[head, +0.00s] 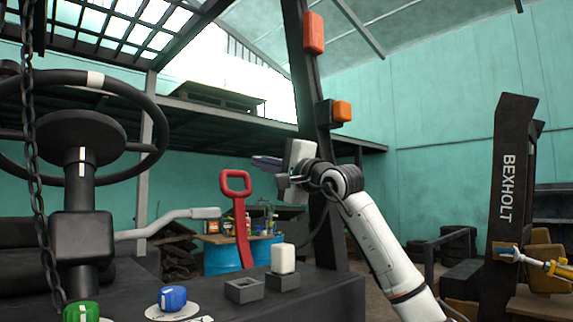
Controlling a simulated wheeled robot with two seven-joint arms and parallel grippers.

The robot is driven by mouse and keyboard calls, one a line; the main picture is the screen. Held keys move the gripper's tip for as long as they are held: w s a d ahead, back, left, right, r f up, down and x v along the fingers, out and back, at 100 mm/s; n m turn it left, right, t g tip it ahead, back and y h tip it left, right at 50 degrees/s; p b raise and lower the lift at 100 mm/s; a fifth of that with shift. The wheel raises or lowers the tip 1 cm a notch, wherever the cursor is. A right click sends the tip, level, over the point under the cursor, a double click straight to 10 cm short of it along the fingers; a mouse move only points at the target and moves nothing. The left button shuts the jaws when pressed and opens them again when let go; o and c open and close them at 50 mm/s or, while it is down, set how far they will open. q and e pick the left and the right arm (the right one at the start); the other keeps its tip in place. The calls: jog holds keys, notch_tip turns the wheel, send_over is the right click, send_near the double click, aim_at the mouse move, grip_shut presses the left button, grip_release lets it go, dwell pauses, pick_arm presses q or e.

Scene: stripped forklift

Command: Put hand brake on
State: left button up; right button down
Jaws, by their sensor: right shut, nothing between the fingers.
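A red lever with a loop handle (241,225), which looks like the hand brake, rises from the dark console (330,288). It stands nearly upright, its top leaning slightly left. My right gripper (268,163) is above and to the right of the loop, fingers pointing left, shut and empty. It appears apart from the lever; the depth between them is hard to judge. My left gripper is not in view.
A steering wheel (95,78) on a column and a hanging chain (30,150) fill the left. A grey lever (180,219), green knob (82,311), blue knob (173,298) and white block switch (284,258) are nearby. A dark post (318,150) stands behind my right arm.

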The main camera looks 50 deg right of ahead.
jog(key=s+a+b, duration=0.1)
jog(key=s, duration=0.5)
jog(key=shift+r, duration=0.3)
